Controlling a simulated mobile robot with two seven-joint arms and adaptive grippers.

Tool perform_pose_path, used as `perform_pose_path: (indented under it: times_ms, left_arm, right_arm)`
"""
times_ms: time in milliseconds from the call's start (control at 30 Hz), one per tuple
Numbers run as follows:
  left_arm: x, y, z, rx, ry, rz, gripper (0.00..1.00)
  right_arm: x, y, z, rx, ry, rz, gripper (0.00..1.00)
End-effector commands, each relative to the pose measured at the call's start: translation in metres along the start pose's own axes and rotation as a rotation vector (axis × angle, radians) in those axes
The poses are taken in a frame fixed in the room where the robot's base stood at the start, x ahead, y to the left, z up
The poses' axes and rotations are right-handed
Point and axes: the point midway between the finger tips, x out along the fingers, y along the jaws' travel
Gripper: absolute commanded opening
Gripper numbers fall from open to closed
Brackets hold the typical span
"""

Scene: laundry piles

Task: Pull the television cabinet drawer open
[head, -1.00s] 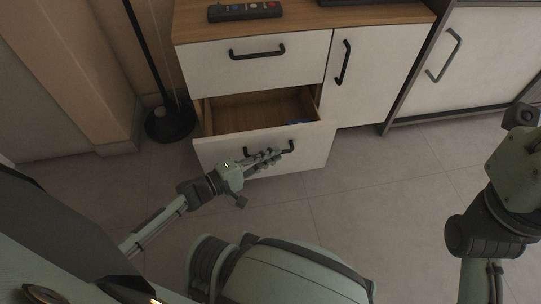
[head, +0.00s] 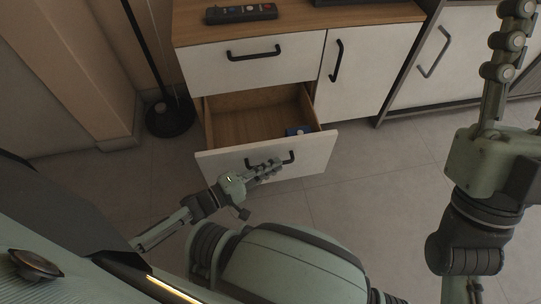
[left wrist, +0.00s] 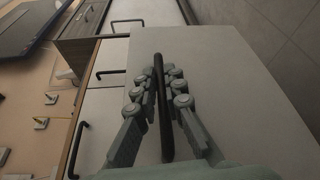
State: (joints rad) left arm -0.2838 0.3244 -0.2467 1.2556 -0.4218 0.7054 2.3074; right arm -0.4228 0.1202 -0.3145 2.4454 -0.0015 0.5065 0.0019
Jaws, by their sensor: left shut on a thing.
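The television cabinet (head: 372,75) has a wooden top and white fronts. Its lower left drawer (head: 222,163) stands well open, and its wooden inside shows, with a small blue object (head: 297,131) near the right side. My left gripper (head: 274,166) is at the drawer's front, shut on the black bar handle (head: 287,160). In the left wrist view the fingers (left wrist: 160,92) lie on both sides of the handle (left wrist: 159,125). My right gripper (head: 509,40) is raised at the right edge, away from the cabinet; its fingertips are cut off.
The upper drawer (head: 290,65) and the door (head: 350,85) beside it are closed. A remote control (head: 241,13) lies on the cabinet top. A black lamp base (head: 170,117) stands on the floor left of the cabinet. The tiled floor (head: 370,190) in front is clear.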

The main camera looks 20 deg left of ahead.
Motion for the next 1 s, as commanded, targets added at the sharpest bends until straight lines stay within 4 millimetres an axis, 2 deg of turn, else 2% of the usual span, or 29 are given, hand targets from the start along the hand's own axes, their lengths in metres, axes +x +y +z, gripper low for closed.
perform_pose_path:
  times_ms: [33, 167, 200, 367, 733, 867, 1000]
  left_arm:
    - [-0.002, -0.005, -0.002, -0.001, 0.006, -0.01, 0.0]
    - [-0.002, -0.006, -0.002, -0.001, 0.007, -0.012, 0.0]
    - [-0.002, -0.006, -0.003, -0.001, 0.008, -0.012, 0.12]
    - [-0.002, -0.005, -0.003, -0.001, 0.007, -0.01, 0.31]
    - [-0.001, 0.004, -0.002, 0.001, 0.005, -0.005, 0.31]
    - [-0.003, 0.021, 0.002, 0.003, 0.002, -0.003, 0.31]
    - [-0.005, 0.051, 0.007, 0.003, 0.0, 0.001, 0.31]
  right_arm:
    - [-0.001, 0.0, 0.001, 0.0, 0.001, 0.0, 0.4]
    - [-0.001, 0.0, 0.0, 0.0, 0.003, -0.001, 0.4]
    - [-0.001, 0.0, 0.0, 0.0, 0.004, -0.001, 0.4]
    - [-0.001, 0.0, 0.0, -0.001, 0.004, -0.001, 0.4]
    - [0.0, 0.0, -0.001, -0.001, 0.006, -0.001, 0.4]
    - [0.0, 0.0, -0.001, -0.001, 0.006, -0.001, 0.4]
    - [0.0, 0.0, -0.001, -0.001, 0.006, -0.001, 0.4]
